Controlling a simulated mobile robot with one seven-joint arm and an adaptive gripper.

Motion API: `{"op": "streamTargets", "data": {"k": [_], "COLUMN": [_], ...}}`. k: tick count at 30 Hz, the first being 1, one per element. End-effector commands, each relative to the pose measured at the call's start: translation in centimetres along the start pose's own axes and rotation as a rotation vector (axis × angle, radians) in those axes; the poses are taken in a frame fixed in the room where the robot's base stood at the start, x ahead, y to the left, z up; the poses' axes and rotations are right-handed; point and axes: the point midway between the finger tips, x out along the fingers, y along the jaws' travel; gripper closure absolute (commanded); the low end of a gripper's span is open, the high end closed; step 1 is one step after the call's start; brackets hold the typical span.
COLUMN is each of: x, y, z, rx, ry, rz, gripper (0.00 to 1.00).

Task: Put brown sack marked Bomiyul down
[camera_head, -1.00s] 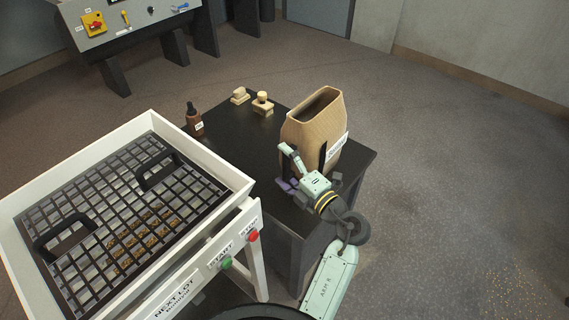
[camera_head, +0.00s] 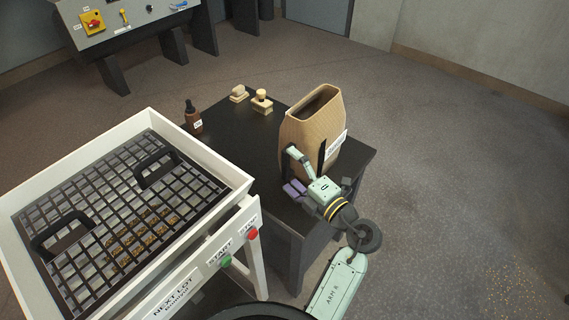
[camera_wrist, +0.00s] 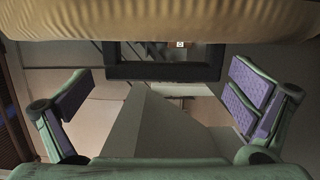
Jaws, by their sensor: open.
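The brown sack (camera_head: 305,124) stands upright on the dark table, its top open and a white label (camera_head: 336,144) on its right side; the lettering is too small to read. My gripper (camera_head: 306,170) is at the sack's near side, low by the table top. The sack's tan surface (camera_wrist: 160,20) crosses the top of that view, beyond the fingers. Whether a finger touches the sack cannot be told.
The dark table (camera_head: 235,135) also holds a small brown bottle (camera_head: 194,122) and two wooden pieces (camera_head: 262,103). A white-framed sieve tray (camera_head: 222,162) with green and red buttons stands at the left. A control panel (camera_head: 125,18) is at the back.

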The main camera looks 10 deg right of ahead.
Motion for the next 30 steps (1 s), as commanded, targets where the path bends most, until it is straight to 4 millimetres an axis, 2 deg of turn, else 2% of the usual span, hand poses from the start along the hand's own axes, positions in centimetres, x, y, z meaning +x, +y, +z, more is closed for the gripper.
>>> {"op": "streamTargets", "data": {"k": [1, 6, 13, 18, 26, 28, 30], "x": [-1.3, -5.0, -8.2, -8.9, -8.9, -8.2, -6.5], "y": [-0.2, -0.2, -0.1, 0.0, 0.1, 0.9, 3.1], "z": [0.1, 0.1, 0.1, 0.0, 0.0, -0.3, -1.3], "rx": [0.0, 0.0, 0.001, 0.001, 0.0, -0.013, -0.045], "ry": [-0.005, -0.004, -0.002, 0.0, 0.001, 0.016, 0.058], "rz": [0.0, 0.0, 0.0, 0.0, 0.002, 0.023, 0.084], "gripper": [0.0, 0.0, 0.0, 0.0, 0.0, 0.0, 0.0]}}
